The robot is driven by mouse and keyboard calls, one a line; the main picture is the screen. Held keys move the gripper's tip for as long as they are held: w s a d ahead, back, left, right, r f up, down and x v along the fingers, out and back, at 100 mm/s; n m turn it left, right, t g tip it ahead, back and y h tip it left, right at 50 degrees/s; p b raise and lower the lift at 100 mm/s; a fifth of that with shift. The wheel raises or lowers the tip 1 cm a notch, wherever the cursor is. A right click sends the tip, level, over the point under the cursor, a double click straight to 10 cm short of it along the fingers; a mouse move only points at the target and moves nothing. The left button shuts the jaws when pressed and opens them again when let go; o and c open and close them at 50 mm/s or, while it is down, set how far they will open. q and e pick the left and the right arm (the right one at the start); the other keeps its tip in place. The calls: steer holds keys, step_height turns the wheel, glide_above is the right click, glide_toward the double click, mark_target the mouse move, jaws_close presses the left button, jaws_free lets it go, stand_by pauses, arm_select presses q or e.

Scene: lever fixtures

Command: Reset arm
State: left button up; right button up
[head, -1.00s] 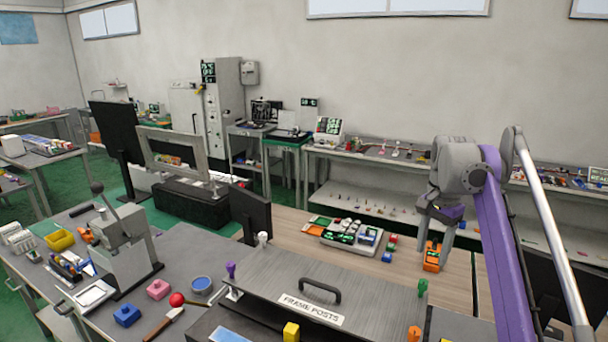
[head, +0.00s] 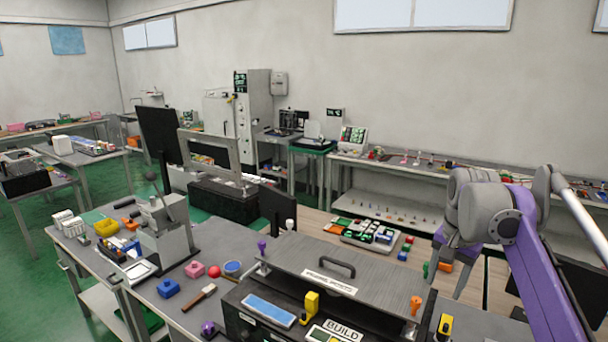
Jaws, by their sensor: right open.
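My right arm comes in at the right edge, with a purple link, a grey joint and a silver bar. Its right gripper (head: 450,280) points down over the bench behind the grey plate, open. An orange block (head: 445,266) shows by its fingers; I cannot tell if it is between them or behind. A grey lever press (head: 165,230) stands on the left bench, away from the gripper. My left gripper is not in view.
The grey plate with a black handle (head: 338,268) spans the bench centre. A parts tray (head: 365,232) lies behind it. Blue, pink and red pieces lie on the left bench (head: 235,290). Dark monitors (head: 158,135) stand behind. Green floor (head: 60,270) is open at left.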

steer(key=s+a+f+n+t, duration=0.2)
steer(key=s+a+f+n, duration=0.2)
steer(key=s+f, duration=0.7)
steer(key=s+a+f+n+t, duration=0.2)
steer(key=s+a+f+n, duration=0.3)
steer(key=s+f, duration=0.6)
steer(key=shift+s+a+f+t, duration=0.15)
steer(key=shift+a+f+t, duration=0.2)
steer(key=shift+a, duration=0.8)
